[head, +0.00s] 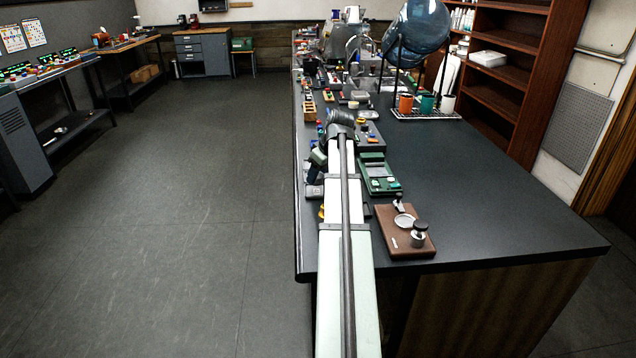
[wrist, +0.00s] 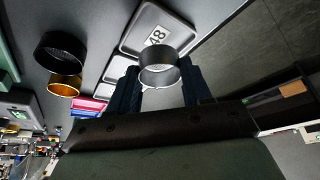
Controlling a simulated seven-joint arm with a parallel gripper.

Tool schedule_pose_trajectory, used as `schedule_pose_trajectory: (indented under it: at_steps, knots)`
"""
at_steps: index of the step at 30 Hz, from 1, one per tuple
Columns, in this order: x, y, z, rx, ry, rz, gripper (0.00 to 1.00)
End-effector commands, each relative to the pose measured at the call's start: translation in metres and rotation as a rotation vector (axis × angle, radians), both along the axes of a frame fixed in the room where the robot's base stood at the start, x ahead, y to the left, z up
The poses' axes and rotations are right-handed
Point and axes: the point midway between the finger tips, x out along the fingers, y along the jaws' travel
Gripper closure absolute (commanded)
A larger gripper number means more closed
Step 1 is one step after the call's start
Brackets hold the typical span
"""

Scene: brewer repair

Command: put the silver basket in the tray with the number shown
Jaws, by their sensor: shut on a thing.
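In the wrist view, the silver basket (wrist: 158,74), a short open ring shape, is between the two dark fingers of my gripper (wrist: 160,68), which is shut on it. A grey tray (wrist: 184,38) with a white label reading 48 lies just beyond the basket, which overlaps its near edge in the picture. I cannot tell the height of the basket above it. More grey trays (wrist: 118,68) lie next to it, partly hidden by the fingers; their labels are not readable. In the head view, my arm hides most of this area.
A black basket (wrist: 60,48) and a gold basket (wrist: 64,86) stand left of my gripper in the wrist view. In the head view, a green device (head: 378,174) and a brown board (head: 404,232) lie right of my arm. The bench's right front is clear.

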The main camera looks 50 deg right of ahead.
Motion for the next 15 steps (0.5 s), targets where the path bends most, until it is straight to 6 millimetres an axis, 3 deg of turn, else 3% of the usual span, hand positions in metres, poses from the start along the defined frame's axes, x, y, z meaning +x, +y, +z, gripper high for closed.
schedule_pose_trajectory:
  at_steps: [7,15]
  knots:
    - [0.000,0.001,-0.029,0.001,0.001,0.000,0.86]
    - [0.000,0.000,-0.032,-0.001,-0.001,0.000,0.86]
